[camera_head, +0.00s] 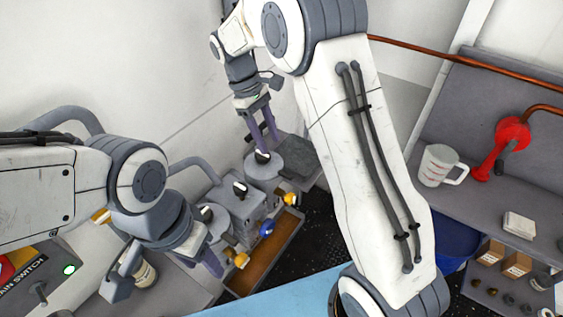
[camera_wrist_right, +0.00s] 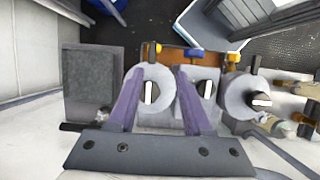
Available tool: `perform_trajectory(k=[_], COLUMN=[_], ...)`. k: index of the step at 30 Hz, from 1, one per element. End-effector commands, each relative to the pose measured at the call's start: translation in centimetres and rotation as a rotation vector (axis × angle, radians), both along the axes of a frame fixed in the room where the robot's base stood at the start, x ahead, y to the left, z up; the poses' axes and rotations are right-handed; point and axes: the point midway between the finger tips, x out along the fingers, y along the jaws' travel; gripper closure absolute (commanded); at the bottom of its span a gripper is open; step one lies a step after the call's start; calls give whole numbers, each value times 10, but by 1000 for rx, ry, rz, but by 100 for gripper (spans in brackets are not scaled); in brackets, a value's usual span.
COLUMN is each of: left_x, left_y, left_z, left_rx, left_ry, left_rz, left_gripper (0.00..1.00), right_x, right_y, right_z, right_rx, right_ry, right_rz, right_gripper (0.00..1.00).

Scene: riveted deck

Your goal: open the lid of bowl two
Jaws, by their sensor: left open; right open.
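A grey unit carries several round grey lids with black-and-white knobs. They stand in a row: a far lid (camera_head: 264,168), a middle lid (camera_head: 241,192) and a near lid (camera_head: 208,212). No numbers are readable, so I cannot tell which is bowl two. My right gripper (camera_head: 263,140) is open just above the far lid. In the right wrist view its purple fingers (camera_wrist_right: 158,75) are spread on either side of that lid's knob (camera_wrist_right: 148,92), with nothing held. My left gripper (camera_head: 207,258) is open near the near end of the unit, its fingers partly hidden by its own wrist.
Yellow and blue knobs stick out at the unit's front, above a brown tray (camera_head: 262,263). A dark flat plate (camera_wrist_right: 90,82) lies beside the far lid. A jar (camera_head: 145,273) stands near my left wrist. A white jug (camera_head: 438,164) stands on the right shelf.

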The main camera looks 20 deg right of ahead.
Motion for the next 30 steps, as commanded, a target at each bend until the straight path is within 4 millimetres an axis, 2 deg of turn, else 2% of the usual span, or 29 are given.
perform_trajectory(k=[3, 6, 21, 30], left_x=[0, 0, 0, 0], left_y=[0, 0, 0, 0], left_z=[2, 4, 25, 26], left_rx=[0, 0, 0, 0], left_ry=[0, 0, 0, 0], left_rz=[0, 0, 1, 1], left_gripper=[50, 50, 50, 50], right_x=[10, 9, -17, -20], right_y=[-12, -15, -33, -35], right_z=[-7, -14, -90, -103], right_rx=[-12, -15, -13, -12], right_ry=[21, 27, 26, 22], right_rz=[-3, -1, 1, 0], right_gripper=[50, 50, 50, 50])
